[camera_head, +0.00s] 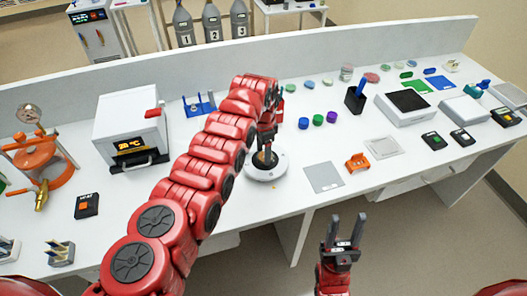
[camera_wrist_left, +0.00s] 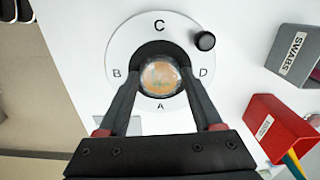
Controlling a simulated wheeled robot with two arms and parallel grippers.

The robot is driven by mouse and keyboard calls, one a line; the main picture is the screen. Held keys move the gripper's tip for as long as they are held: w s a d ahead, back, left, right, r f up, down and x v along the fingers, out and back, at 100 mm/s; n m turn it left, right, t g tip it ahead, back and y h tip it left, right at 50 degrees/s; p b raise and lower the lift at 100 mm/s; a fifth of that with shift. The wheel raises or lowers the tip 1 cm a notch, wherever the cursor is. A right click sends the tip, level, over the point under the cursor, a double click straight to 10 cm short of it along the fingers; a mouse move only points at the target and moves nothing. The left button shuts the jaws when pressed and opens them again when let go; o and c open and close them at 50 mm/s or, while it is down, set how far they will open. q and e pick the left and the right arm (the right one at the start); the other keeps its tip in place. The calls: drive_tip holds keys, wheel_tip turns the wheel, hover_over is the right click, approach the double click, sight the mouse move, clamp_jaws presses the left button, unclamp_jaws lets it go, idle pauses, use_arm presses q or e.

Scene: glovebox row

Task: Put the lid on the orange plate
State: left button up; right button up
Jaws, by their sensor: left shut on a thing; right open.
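My left gripper (camera_head: 267,142) is over the round white turntable (camera_head: 283,167), which carries the letters A, B, C and D in the left wrist view. There the fingers (camera_wrist_left: 160,82) are shut on either side of a clear round lid (camera_wrist_left: 160,70). The orange plate (camera_wrist_left: 160,82) shows through the lid, at the turntable's black centre (camera_wrist_left: 143,50). Whether the lid touches the plate, I cannot tell. The arm and fingers hide most of this in the head view. My right gripper (camera_head: 348,220) is open and empty, in front of the bench.
A grey pad (camera_head: 323,177) and an orange holder (camera_head: 357,162) lie right of the turntable. Several coloured caps and dishes (camera_head: 371,77) lie behind. A white oven-like box (camera_head: 131,127) stands left. A red bin (camera_wrist_left: 281,128) and a swabs box (camera_wrist_left: 298,54) show in the wrist view.

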use_arm(q)
drive_tip(key=o, duration=1.3)
drive_tip(key=shift+o, duration=0.2)
